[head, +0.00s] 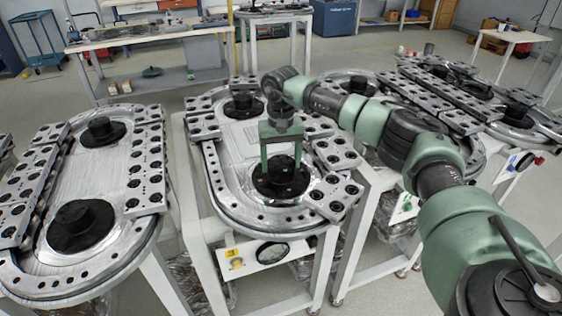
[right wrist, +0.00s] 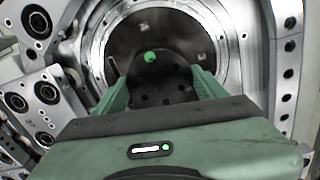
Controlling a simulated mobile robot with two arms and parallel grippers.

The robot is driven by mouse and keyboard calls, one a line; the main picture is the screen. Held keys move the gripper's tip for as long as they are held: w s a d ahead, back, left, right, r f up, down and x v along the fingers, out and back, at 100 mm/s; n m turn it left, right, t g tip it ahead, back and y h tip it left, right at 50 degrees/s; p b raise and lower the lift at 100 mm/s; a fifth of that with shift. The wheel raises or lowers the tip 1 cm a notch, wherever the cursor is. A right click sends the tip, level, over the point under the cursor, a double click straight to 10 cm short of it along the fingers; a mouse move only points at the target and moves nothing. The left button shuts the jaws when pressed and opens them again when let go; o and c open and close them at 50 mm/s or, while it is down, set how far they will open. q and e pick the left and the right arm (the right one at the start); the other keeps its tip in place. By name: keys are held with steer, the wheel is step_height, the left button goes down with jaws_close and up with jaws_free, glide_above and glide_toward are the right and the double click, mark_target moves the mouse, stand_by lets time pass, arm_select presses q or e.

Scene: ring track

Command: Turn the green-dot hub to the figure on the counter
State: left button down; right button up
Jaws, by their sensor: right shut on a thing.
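The green-dot hub (head: 281,172) is a black round hub on a dark disc at the near end of the middle ring track (head: 225,185). In the right wrist view the hub (right wrist: 160,82) shows a green dot (right wrist: 151,57) on its top, toward the upper edge. My right gripper (head: 282,166) points down with its two green fingers on either side of the hub, shut on it. The fingers also show in the right wrist view (right wrist: 158,75). A dark oval window (head: 272,252) sits on the white front panel; I cannot read any figure in it. My left gripper is out of view.
Similar ring tracks stand to the left (head: 100,240) and right (head: 470,100). The middle track's far hub (head: 243,104) is black. Perforated blocks (head: 335,190) lie close to the right of the gripped hub.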

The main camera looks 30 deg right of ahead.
mark_target(281, 162)
steer(key=shift+w+r, duration=0.15)
steer(key=shift+r, duration=0.05)
steer(key=o, duration=1.4)
steer(key=shift+f, duration=0.1)
step_height(281, 162, up, 8)
steer(key=shift+f+b, duration=0.1)
steer(key=shift+b, duration=0.45)
